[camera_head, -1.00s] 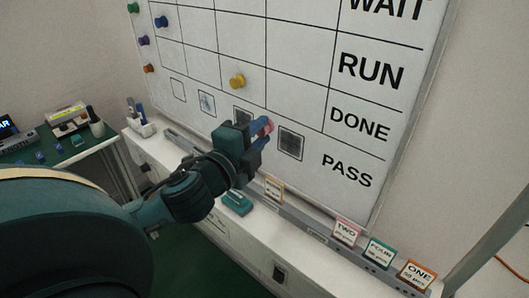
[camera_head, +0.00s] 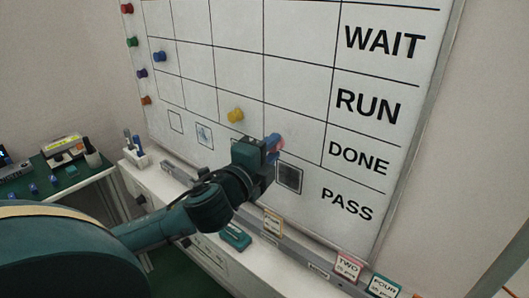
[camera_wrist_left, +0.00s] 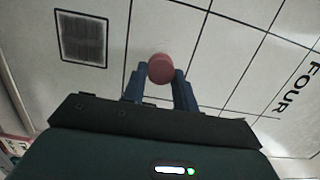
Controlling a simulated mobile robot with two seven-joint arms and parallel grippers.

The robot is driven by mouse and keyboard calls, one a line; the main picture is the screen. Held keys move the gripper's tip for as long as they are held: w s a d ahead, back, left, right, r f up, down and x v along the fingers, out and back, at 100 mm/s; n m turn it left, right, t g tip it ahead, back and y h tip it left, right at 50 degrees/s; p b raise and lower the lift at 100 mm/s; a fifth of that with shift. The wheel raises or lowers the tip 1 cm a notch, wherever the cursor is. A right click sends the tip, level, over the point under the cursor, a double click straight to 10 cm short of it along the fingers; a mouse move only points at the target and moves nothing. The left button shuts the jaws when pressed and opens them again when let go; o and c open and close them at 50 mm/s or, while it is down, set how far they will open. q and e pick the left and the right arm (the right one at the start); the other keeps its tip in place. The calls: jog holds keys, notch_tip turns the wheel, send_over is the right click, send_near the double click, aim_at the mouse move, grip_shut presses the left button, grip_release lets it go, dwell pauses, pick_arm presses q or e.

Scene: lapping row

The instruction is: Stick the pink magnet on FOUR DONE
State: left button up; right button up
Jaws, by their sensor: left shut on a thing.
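The whiteboard (camera_head: 300,60) has a black grid with the row words WAIT, RUN, DONE (camera_head: 357,159) and PASS at its right. My left gripper (camera_head: 274,143) is shut on the pink magnet (camera_head: 281,143), in front of the DONE row's cell beside the word column. In the left wrist view the magnet (camera_wrist_left: 161,68) sits at the blue fingertips of the gripper (camera_wrist_left: 160,84), and the word FOUR (camera_wrist_left: 298,88) is at the right. I cannot tell whether the magnet touches the board. My right gripper is not in view.
A yellow magnet (camera_head: 235,115) is on the board left of my gripper. A dark square print (camera_head: 289,178) is just below it. Several coloured magnets line the left edge. A ledge with a teal eraser (camera_head: 235,237) and cards runs beneath. A green table (camera_head: 60,185) stands left.

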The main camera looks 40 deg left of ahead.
aim_at(282, 143)
pick_arm(q)
jog(key=shift+w+d, duration=0.1)
jog(key=shift+w, duration=1.2)
jog(key=shift+w+d+p, duration=0.1)
jog(key=shift+w+p, duration=0.4)
jog(key=shift+w, duration=0.5)
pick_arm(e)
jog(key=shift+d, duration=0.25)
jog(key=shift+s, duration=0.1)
pick_arm(q)
jog(key=o, duration=1)
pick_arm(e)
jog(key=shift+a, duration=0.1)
pick_arm(q)
jog(key=shift+s, duration=0.1)
